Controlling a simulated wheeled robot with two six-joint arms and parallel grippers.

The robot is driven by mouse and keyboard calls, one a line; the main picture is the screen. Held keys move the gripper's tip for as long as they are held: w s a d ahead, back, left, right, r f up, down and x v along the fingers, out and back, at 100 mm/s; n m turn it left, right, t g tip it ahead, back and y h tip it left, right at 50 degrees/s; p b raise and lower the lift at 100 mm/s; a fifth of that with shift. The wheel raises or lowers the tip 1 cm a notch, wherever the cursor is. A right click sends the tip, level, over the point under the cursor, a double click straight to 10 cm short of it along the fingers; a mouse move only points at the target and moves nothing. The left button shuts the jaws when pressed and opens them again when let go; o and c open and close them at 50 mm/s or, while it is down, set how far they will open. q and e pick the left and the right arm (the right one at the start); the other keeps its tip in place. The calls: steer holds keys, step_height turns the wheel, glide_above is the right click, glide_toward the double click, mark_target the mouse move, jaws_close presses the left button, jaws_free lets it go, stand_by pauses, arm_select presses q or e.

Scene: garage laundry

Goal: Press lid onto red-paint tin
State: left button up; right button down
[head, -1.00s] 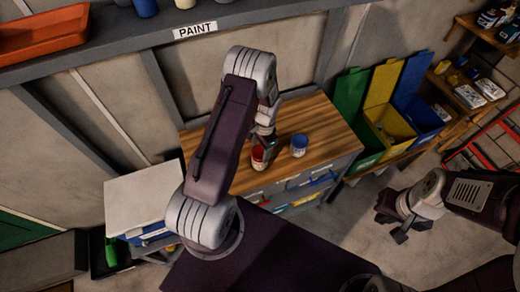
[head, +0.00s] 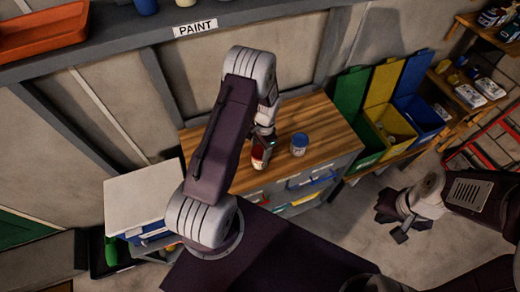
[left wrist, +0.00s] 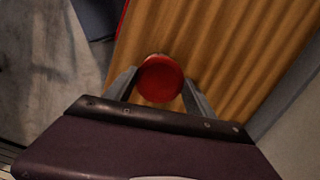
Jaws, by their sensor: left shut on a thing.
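The red-paint tin (head: 258,163) stands on the wooden workbench near its front edge, with a pale side and red at its top. My left gripper (head: 264,141) is right over it and hides part of it. In the left wrist view my left gripper (left wrist: 161,83) has a finger on each side of a round red lid (left wrist: 160,80) and is shut on it. I cannot tell how far the lid sits down on the tin. My right gripper (head: 394,216) hangs at the right, away from the bench, its fingers seemingly apart.
A blue-topped tin (head: 299,144) stands on the workbench (head: 318,118) just right of the red one. Green, yellow and blue bins (head: 392,125) stand to the right. A shelf labelled PAINT (head: 196,30) runs above. A pale-topped unit (head: 143,196) is at the left.

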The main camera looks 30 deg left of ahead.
arm_select(q)
steer(key=shift+f, duration=0.2)
steer(key=o, duration=1.6)
steer(key=shift+r, duration=0.15)
steer(key=shift+r+p, duration=2.75)
steer(key=shift+r, duration=0.7)
steer(key=shift+f, duration=0.1)
jaws_close()
